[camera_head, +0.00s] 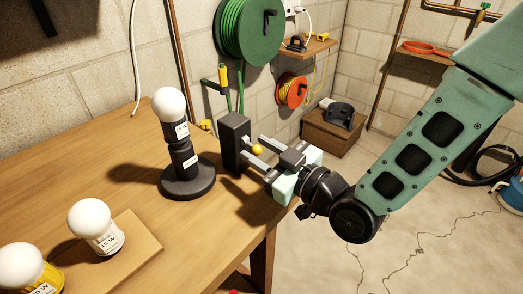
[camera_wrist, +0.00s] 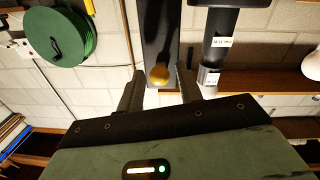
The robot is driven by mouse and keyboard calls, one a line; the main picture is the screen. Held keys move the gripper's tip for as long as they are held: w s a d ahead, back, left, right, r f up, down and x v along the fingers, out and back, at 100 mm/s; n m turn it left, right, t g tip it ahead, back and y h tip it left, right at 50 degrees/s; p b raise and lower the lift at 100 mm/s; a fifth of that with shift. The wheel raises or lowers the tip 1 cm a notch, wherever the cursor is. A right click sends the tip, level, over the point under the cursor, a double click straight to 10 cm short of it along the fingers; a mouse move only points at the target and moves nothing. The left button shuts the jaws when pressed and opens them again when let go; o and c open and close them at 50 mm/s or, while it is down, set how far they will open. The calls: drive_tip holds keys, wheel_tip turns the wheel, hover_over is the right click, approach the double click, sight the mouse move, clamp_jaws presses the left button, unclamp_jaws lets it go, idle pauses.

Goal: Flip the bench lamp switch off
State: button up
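The bench lamp (camera_head: 186,180) stands upright on the wooden bench, with a round black base, a labelled stem and a white bulb. I cannot tell whether the bulb is lit. Right of it is a dark upright switch box (camera_head: 234,140) with a yellow ball-tipped lever (camera_head: 257,150). My gripper (camera_head: 254,149) is open, with its fingers on either side of the yellow ball. In the wrist view the yellow ball (camera_wrist: 159,75) sits between the spread fingertips (camera_wrist: 160,84), with a visible gap on both sides. The lamp stem (camera_wrist: 218,45) is to the right there.
A green hose reel (camera_head: 248,30) hangs on the block wall behind. Open floor lies to the right.

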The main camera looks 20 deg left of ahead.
clamp_jaws()
drive_tip(key=f+b, duration=0.1)
drive_tip(key=b, duration=0.2)
drive_tip(key=shift+y, duration=0.3)
drive_tip(key=shift+t+y+b, duration=0.3)
drive_tip(key=shift+b, duration=0.65)
drive_tip(key=shift+r, duration=0.15)
drive_tip(key=shift+o, duration=1.2)
unclamp_jaws()
